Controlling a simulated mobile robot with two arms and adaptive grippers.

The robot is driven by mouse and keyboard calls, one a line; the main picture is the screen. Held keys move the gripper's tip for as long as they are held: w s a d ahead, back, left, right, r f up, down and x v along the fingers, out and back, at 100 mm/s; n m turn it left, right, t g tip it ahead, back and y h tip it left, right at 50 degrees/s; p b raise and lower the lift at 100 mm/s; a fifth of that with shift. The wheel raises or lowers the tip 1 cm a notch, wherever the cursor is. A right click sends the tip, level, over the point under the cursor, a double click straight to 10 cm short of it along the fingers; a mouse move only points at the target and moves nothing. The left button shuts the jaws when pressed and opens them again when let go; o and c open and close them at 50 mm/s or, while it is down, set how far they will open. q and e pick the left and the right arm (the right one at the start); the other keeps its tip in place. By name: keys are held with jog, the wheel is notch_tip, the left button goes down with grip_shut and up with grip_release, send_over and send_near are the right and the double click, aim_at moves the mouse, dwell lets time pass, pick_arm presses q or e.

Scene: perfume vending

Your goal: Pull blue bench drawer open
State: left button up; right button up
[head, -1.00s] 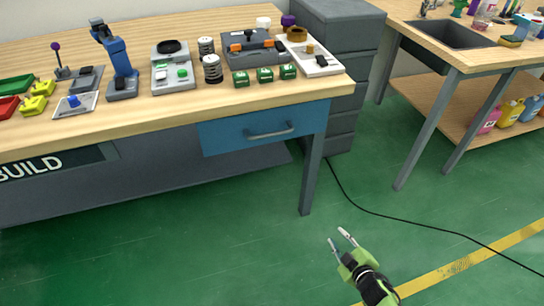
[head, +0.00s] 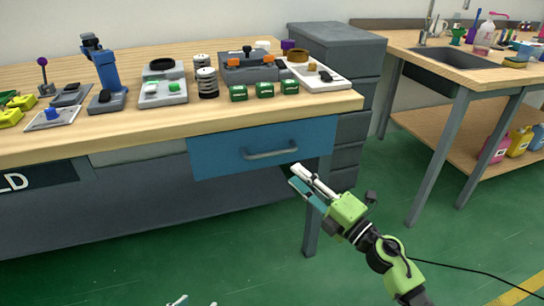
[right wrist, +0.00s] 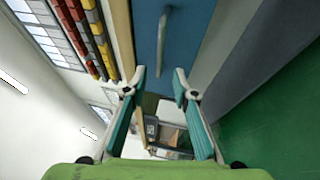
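The blue bench drawer (head: 225,155) sits under the right end of the wooden workbench and looks closed, its front in line with the bench edge. Its grey bar handle (head: 272,151) runs across the front. My right gripper (head: 297,177) is open and empty, just below and right of the handle, apart from it. In the right wrist view the handle (right wrist: 163,40) lies ahead of the gap between the two open fingers (right wrist: 160,72). My left gripper (head: 195,302) shows only its tips at the bottom edge of the head view, spread apart, with nothing between them.
The workbench top (head: 130,122) holds several devices and green blocks near its edge. A bench leg (head: 314,225) stands beside my right gripper. A grey drawer cabinet (head: 345,125) is behind. A sink table (head: 475,75) is at right. The green floor in front is clear.

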aim_at(272, 154)
jog(key=b+x, duration=0.1)
jog(key=x, duration=0.9)
jog(key=shift+w+a, duration=0.1)
jog(key=shift+w, duration=0.2)
jog(key=shift+w+a+r, duration=0.1)
jog(key=shift+w+a, duration=0.1)
jog(key=shift+a, duration=0.05)
pick_arm(q)
jog(key=w+d+r+t+h, duration=0.1)
jog(key=w+d+r+t, duration=0.1)
jog(key=w+r+t, duration=0.2)
jog(key=shift+w+r, duration=0.5)
jog(key=shift+r, duration=0.35)
pick_arm(e)
grip_shut()
